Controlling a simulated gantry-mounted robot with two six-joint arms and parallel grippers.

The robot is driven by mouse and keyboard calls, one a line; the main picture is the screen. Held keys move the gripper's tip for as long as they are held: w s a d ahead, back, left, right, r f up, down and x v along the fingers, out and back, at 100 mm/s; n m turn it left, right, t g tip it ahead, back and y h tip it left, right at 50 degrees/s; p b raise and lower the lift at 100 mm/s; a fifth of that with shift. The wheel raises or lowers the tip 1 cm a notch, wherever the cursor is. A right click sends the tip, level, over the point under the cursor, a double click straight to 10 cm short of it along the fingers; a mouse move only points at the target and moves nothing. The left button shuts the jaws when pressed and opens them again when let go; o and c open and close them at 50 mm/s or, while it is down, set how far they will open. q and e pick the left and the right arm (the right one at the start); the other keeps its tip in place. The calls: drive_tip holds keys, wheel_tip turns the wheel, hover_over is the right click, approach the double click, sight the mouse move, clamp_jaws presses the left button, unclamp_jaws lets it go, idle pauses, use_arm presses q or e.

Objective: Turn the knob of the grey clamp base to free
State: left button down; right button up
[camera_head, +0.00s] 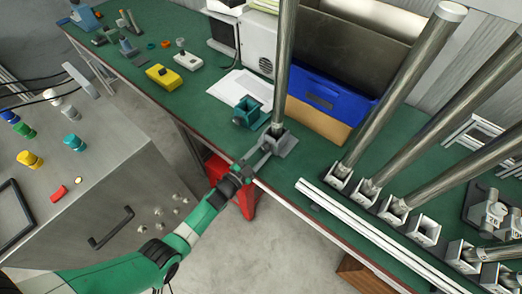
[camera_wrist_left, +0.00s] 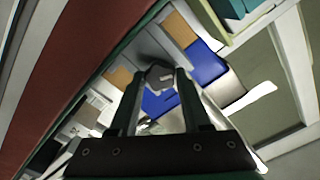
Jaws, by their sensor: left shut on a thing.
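The grey clamp base (camera_head: 287,146) sits near the front edge of the green bench, with a tall metal pole (camera_head: 284,70) standing upright in it. My left gripper (camera_head: 262,156) reaches in from the front left, low at the base's near side. In the left wrist view, the fingers of my left gripper (camera_wrist_left: 157,82) are shut on a grey rounded knob (camera_wrist_left: 158,74) at their tips. The knob is too small and covered in the head view to read its setting. My right gripper is not in view.
A teal clamp base (camera_head: 246,113) stands just behind left of the grey one. A blue bin (camera_head: 328,98) is at the back. Several slanting poles (camera_head: 405,80) stand in clamps at right. A white rail (camera_head: 375,232) runs along the front edge. A red bin (camera_head: 220,172) is below.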

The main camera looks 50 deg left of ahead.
use_arm(q)
drive_tip(key=n+p, duration=0.1)
drive_tip(key=n, duration=0.4)
drive_tip(key=shift+n, duration=0.3)
idle(0.4)
drive_tip(key=shift+c, duration=1.8)
unclamp_jaws()
drive_tip(key=s+d+p, duration=0.1)
drive_tip(key=s+p, duration=0.3)
drive_tip(key=s, duration=0.7)
drive_tip(key=shift+s+d, duration=0.25)
drive_tip(key=shift+s, duration=0.05)
